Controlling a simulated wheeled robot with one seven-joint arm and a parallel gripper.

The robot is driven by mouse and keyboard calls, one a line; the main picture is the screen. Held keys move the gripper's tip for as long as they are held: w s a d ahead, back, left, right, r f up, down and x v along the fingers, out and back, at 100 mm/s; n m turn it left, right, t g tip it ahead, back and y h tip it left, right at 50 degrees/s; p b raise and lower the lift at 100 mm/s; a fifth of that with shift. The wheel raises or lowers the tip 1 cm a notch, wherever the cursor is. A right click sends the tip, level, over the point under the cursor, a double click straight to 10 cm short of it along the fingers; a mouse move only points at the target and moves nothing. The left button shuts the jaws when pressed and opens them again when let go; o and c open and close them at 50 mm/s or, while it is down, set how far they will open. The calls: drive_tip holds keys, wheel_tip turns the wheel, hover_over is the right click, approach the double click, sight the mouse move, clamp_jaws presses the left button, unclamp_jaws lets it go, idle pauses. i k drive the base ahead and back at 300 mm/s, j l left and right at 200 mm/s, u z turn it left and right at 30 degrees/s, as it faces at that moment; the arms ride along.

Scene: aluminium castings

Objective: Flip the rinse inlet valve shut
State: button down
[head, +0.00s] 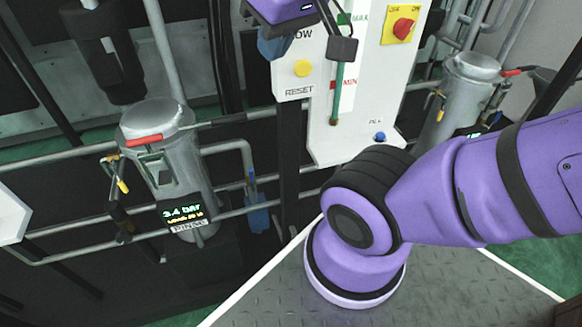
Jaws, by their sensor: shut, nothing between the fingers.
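A grey cylindrical housing (180,165) stands at left, with a display (184,213) reading about 3.4 BAR. The small plate under it seems to read RINSE. A red lever (145,140) lies nearly level across its upper front. No label shows which is the inlet valve. Dark parts at the top edge, beside a purple block, seem to be my gripper (342,49), shut and empty. It is cut off, up and right of the housing, apart from these levers.
A white control panel (362,110) with a yellow button, a red knob (402,27) and a level gauge stands in the middle. A second housing (460,100) with similar levers is at right. Pipes run across the left. My purple arm fills the lower right.

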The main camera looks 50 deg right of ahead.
sight(252, 176)
drive_tip(key=z, duration=0.45)
drive_tip(key=i+j, duration=0.1)
drive_tip(key=j, duration=0.3)
drive_tip(key=i+j, duration=0.15)
drive_tip(key=j, duration=0.2)
drive_tip(key=i+j, duration=0.1)
drive_tip(key=j, duration=0.3)
drive_tip(key=i+j, duration=0.1)
drive_tip(key=j, duration=0.25)
